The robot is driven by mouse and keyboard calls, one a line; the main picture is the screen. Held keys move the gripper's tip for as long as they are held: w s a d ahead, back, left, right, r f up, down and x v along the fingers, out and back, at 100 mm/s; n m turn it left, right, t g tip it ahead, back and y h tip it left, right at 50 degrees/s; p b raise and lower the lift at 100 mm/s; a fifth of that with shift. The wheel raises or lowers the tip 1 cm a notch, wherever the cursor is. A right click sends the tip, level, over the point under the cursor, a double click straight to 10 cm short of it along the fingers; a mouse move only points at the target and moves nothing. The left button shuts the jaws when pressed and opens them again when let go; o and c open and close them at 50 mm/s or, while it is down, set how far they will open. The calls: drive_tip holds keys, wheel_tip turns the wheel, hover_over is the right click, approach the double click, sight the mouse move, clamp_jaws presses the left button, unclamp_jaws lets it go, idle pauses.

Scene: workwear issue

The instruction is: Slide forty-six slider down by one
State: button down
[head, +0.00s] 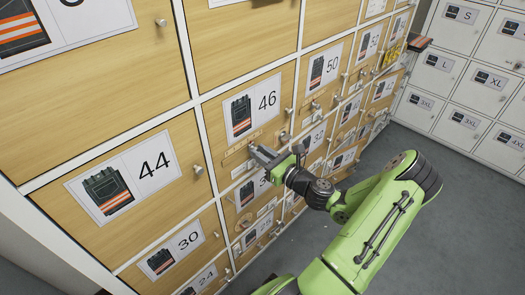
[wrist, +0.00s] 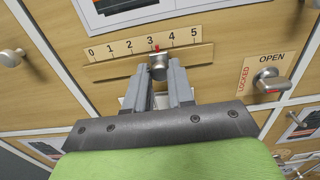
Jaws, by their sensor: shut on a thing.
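The forty-six door (head: 250,105) has a white label with a picture of a dark garment and the number 46. Its slider scale (wrist: 145,45) runs from 0 to 5 in the wrist view, above a wooden rail (wrist: 110,67). The metal slider knob (wrist: 158,67) sits on that rail, its red pointer at about 3. My gripper (head: 262,154) is at the lower part of this door in the head view. In the wrist view my gripper (wrist: 159,80) is shut on the knob, a finger on each side. The fingers cover the knob's lower part.
A latch (wrist: 270,80) marked OPEN and LOCKED is right of the rail. A round door knob (wrist: 11,58) stands at the left. Doors marked 44 (head: 125,180) and 50 (head: 322,68) adjoin. Grey floor (head: 455,195) is clear at the right, before white lockers (head: 480,85).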

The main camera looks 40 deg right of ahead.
drive_tip(key=shift+a, duration=0.65)
drive_tip(key=shift+d, duration=0.3)
drive_tip(key=c, duration=1.3)
unclamp_jaws()
drive_tip(key=shift+d, duration=0.1)
drive_tip(key=shift+c, duration=0.2)
drive_tip(key=o, duration=0.4)
drive_tip(key=shift+c, duration=0.2)
drive_tip(key=shift+s, duration=0.1)
drive_tip(key=s+p, duration=0.3)
drive_tip(key=s, duration=1.2)
drive_tip(key=shift+s, duration=0.3)
drive_tip(key=shift+d, duration=0.1)
